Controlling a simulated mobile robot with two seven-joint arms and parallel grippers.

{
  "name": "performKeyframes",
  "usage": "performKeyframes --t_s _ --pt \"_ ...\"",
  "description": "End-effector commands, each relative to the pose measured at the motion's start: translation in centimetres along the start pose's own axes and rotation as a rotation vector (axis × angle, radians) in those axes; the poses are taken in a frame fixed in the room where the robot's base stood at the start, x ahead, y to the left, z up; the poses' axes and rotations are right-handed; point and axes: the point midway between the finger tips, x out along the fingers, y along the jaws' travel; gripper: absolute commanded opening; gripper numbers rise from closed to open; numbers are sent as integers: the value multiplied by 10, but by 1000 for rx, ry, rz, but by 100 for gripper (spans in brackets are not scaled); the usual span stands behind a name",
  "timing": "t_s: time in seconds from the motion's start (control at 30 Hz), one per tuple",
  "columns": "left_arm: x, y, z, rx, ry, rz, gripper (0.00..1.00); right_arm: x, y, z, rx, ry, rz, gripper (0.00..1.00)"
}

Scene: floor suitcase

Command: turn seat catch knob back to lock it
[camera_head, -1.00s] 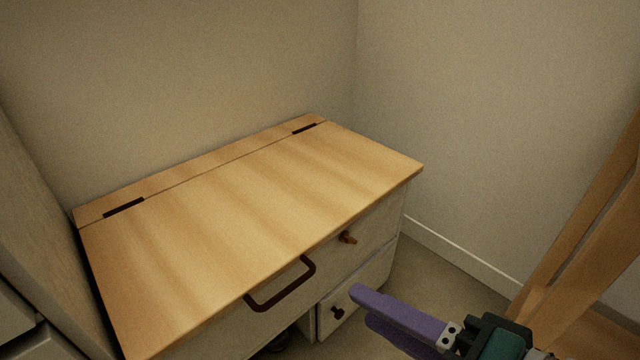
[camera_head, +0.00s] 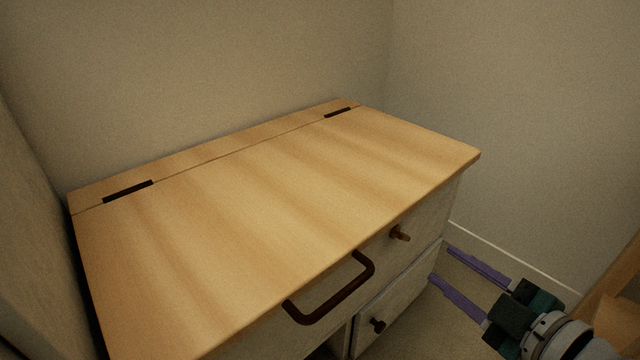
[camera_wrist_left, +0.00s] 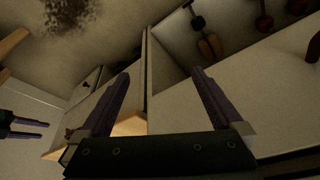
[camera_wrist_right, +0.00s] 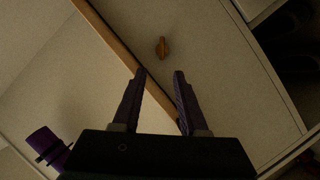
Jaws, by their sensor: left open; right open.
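The seat catch knob (camera_head: 400,234) is a small brown knob on the front face of the bench, just under the lid's front edge, right of the dark handle. In the right wrist view the knob (camera_wrist_right: 162,47) lies beyond the fingertips, apart from them. The wooden seat lid (camera_head: 270,190) is down flat. My right gripper (camera_head: 440,263) is open and empty, to the right of and lower than the knob in the head view. My left gripper (camera_wrist_left: 162,78) is open and empty in its own wrist view; it is out of the head view.
A dark bow handle (camera_head: 335,296) sticks out of the bench front. A lower drawer or door with a dark knob (camera_head: 378,325) is below. Walls stand behind and right. A wooden frame (camera_head: 612,305) is at the right edge. Bare floor lies right of the bench.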

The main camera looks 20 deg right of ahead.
Motion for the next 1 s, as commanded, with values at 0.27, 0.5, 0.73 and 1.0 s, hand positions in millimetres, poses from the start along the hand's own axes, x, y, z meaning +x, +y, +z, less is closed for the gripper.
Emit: performKeyframes --t_s 0.27,0.5,0.73,1.0 --pt "22 1 8 0 -2 1 100 32 -5 7 -79 6 0 42" --pt "49 2 18 2 -4 0 100 77 -5 7 -76 5 -1 42" --pt "60 1 21 7 -5 -4 100 99 -4 6 -75 2 -3 42" --pt "59 0 21 8 -5 -5 100 100 -2 4 -73 1 -4 42"
